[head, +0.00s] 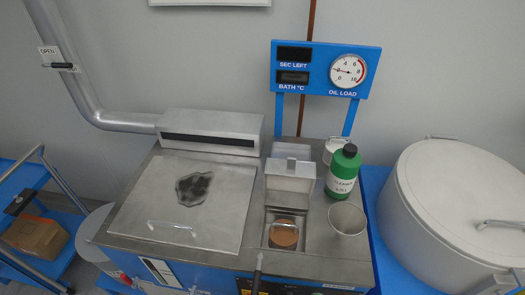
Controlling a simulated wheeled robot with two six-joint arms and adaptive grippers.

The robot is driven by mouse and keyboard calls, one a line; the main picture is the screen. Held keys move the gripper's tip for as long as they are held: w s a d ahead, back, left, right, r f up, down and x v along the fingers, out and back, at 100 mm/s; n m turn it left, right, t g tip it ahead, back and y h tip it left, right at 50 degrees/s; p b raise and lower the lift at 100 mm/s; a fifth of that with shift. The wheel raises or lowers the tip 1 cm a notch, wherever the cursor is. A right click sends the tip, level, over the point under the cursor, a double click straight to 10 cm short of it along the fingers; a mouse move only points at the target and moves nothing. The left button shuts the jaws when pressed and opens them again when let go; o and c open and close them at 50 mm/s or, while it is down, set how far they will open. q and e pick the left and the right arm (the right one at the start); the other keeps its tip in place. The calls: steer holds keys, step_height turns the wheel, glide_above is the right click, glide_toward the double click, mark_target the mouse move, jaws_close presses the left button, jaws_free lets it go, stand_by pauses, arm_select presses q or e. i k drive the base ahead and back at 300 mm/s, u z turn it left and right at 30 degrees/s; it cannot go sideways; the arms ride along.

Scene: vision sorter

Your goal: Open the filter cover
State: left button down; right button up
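No part is labelled as the filter cover. On the metal worktop (310,262), a square well (271,240) is open at the top and holds a round brown disc (284,232). A pale metal panel or box (290,184) with a small tab on top stands just behind the well. I cannot tell whether it is the raised cover. Neither of my grippers is in view.
A green bottle (342,175) and an open metal cup (347,218) stand right of the well. A big white lidded drum (462,210) is at far right. A blue display panel (325,69) rises behind. A blue cart with a cardboard box (36,238) is at left.

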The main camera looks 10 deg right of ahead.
mark_target(290, 183)
steer(key=k, duration=1.05)
steer(key=z, duration=1.3)
